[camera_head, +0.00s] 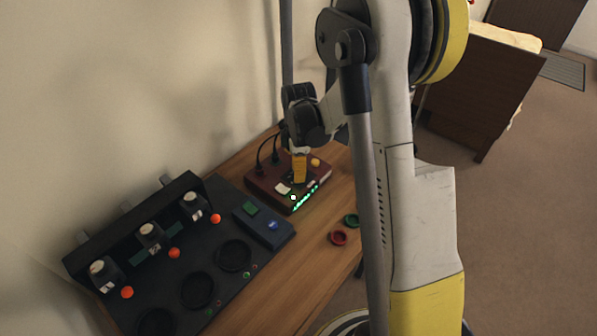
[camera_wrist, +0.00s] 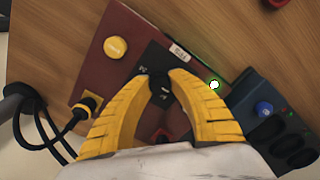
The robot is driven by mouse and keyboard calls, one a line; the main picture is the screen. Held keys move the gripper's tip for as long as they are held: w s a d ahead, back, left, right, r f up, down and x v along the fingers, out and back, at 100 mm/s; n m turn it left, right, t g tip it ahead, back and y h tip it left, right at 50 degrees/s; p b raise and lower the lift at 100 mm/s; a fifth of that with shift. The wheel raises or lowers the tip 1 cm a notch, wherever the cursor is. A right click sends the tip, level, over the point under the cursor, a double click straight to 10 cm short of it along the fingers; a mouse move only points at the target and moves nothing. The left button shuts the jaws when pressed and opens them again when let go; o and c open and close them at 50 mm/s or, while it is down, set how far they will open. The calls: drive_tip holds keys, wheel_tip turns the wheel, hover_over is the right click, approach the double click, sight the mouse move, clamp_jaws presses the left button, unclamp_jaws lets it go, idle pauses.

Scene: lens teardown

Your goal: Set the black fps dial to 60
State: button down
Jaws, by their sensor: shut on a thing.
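The black fps dial (camera_wrist: 160,86) sits on a black plate with light markings on the dark red box. The dark red box (camera_head: 263,186) stands on the wooden table, with green lit characters along its front edge. In the wrist view, the two yellow fingers of my gripper (camera_wrist: 161,84) are closed on the dial from both sides. In the head view, my gripper (camera_head: 299,178) points down onto the top of the box and hides the dial. The dial's setting cannot be read.
A yellow button (camera_wrist: 115,47) is on the box. A blue box with a blue button (camera_head: 273,225) stands beside it. A black panel with round wells (camera_head: 180,262) lies left. Red (camera_head: 338,238) and green (camera_head: 351,220) rings lie right. Cables (camera_head: 262,152) run behind.

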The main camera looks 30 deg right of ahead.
drive_tip(key=c, duration=1.2)
unclamp_jaws()
drive_tip(key=shift+o, duration=0.2)
wheel_tip(320, 180, up, 12)
